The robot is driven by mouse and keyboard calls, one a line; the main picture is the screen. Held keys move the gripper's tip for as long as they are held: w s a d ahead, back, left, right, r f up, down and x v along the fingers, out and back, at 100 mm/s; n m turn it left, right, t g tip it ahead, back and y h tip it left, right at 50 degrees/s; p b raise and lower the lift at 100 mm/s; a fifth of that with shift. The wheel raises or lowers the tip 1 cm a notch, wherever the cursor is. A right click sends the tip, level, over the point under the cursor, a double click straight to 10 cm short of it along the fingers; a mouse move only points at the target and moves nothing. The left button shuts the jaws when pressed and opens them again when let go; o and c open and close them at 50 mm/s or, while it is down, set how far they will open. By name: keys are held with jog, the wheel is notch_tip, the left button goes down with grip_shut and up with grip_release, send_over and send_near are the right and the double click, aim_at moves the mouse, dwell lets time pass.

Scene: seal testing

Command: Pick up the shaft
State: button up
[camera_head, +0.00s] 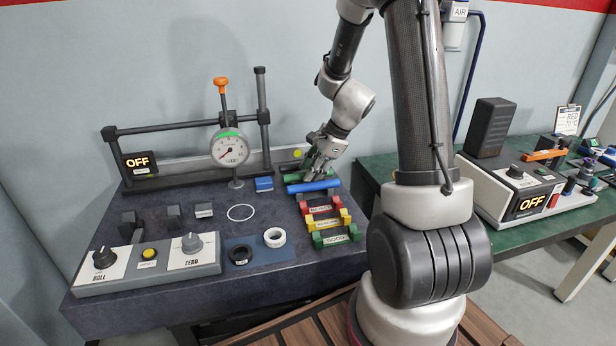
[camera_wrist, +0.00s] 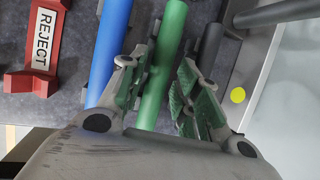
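Several rod-like shafts lie side by side; I cannot tell which one the task means. A blue shaft (camera_head: 313,187) lies nearest the front and also shows in the wrist view (camera_wrist: 107,45). A green shaft (camera_head: 292,178) lies behind it, partly hidden by my gripper (camera_head: 315,176). In the wrist view the green shaft (camera_wrist: 166,55) runs between the spread fingers of my gripper (camera_wrist: 160,88), with a gap to the right finger. The left finger lies between the blue and green shafts. A dark shaft (camera_wrist: 209,46) is partly hidden behind the right finger.
A red REJECT cradle (camera_head: 309,209), a yellow cradle (camera_head: 345,217) and a green GOOD cradle (camera_head: 353,232) stand in front of the shafts. A rail bench with a dial gauge (camera_head: 230,149) is at left. A control box (camera_head: 150,262) sits front left.

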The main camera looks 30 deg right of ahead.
jog(key=shift+w+a+f, duration=0.15)
jog(key=shift+f, duration=0.2)
grip_shut()
jog(key=shift+r, duration=0.15)
